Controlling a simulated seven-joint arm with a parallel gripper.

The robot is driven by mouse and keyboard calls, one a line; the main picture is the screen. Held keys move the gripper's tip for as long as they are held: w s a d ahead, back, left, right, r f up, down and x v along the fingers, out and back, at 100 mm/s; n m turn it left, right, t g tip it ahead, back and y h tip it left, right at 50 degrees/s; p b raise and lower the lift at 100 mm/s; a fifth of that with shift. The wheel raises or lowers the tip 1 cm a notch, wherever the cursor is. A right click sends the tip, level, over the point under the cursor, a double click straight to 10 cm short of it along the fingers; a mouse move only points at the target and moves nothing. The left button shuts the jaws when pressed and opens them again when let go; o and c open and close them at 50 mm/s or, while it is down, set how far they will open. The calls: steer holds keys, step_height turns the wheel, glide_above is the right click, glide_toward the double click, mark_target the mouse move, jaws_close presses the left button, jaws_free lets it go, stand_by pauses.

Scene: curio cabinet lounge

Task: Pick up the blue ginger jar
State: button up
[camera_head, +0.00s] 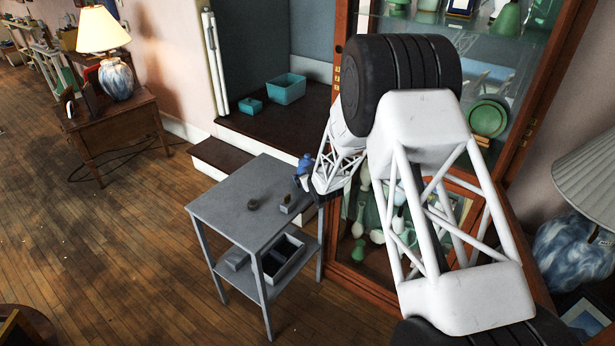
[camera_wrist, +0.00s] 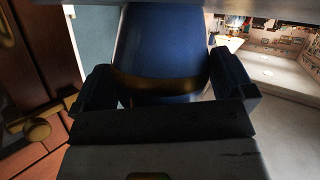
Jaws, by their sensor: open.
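The blue ginger jar (camera_wrist: 160,45) fills the upper middle of the wrist view, dark blue with a dull gold band. My gripper (camera_wrist: 163,72) is open, with one dark finger on each side of the jar. I cannot tell whether either finger touches it. In the head view a small blue shape that looks like the jar (camera_head: 305,160) shows at the grey table's back right corner, right beside my gripper (camera_head: 303,182). The jar's base and top are not clearly visible.
The grey side table (camera_head: 235,200) also holds a small dark object (camera_head: 253,204) and a small grey block (camera_head: 288,206). A divided bin (camera_head: 287,256) is on its lower shelf. The glass-fronted cabinet (camera_head: 342,235) stands close to the right. Wooden floor is open to the left.

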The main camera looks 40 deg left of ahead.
mark_target(308, 156)
stand_by(0.3)
steer(key=c, duration=1)
steer(key=shift+r, duration=0.2)
steer(key=shift+r, duration=4.8)
steer(key=o, duration=0.5)
steer(key=c, duration=0.6)
